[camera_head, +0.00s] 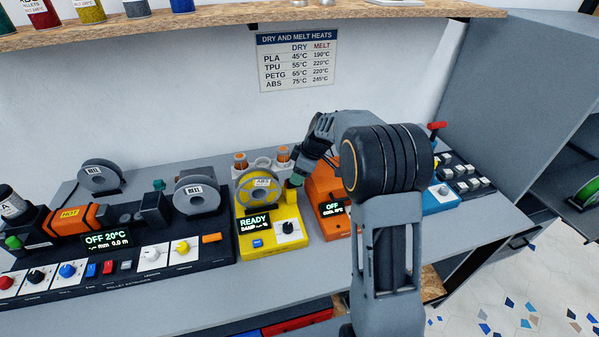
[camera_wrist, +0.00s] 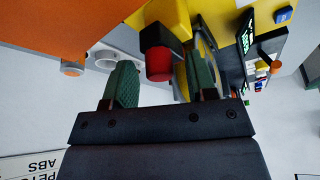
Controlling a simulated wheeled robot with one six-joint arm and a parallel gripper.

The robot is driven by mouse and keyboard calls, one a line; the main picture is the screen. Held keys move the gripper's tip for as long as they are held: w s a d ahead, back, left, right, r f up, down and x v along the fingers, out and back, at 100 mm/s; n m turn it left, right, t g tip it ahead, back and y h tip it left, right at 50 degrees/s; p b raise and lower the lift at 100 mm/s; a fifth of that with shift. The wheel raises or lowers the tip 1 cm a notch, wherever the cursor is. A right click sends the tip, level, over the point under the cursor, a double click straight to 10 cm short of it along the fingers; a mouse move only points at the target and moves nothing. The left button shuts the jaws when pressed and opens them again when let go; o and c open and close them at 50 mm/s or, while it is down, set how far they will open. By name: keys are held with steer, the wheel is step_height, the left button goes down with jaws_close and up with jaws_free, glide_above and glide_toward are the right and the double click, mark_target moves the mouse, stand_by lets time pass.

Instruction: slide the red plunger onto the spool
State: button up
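The red plunger (camera_wrist: 158,65) shows in the wrist view as a short red cap on a black collar, set against a yellow block (camera_wrist: 166,18). My gripper (camera_wrist: 160,78) is open, with one green finger on each side of the plunger and gaps between. In the head view my gripper (camera_head: 297,181) is just right of the spool (camera_head: 262,186), which has a yellow rim and an ABS label and stands upright on the yellow machine (camera_head: 258,233). The plunger is hidden there behind my gripper. Part of the spool's yellow rim (camera_wrist: 207,48) shows beside the right finger in the wrist view.
An orange machine (camera_head: 333,228) stands close to the right of the yellow one. A black extruder panel (camera_head: 125,270) with grey reels fills the left. White cups with orange tops (camera_head: 240,160) stand behind. A blue machine (camera_head: 440,198) is farther right. Bare bench (camera_head: 200,293) lies in front.

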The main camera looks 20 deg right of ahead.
jaws_close()
stand_by(0.3)
steer(key=a+b, duration=0.1)
steer(key=a, duration=0.1)
steer(key=shift+a+f+b, duration=0.15)
steer(key=shift+a+b, duration=0.2)
steer(key=shift+a, duration=0.15)
steer(key=shift+c, duration=1.8)
jaws_free()
steer(key=shift+o, duration=0.7)
steer(key=shift+a, duration=0.2)
steer(key=shift+o, duration=1.2)
steer(key=shift+d, duration=0.15)
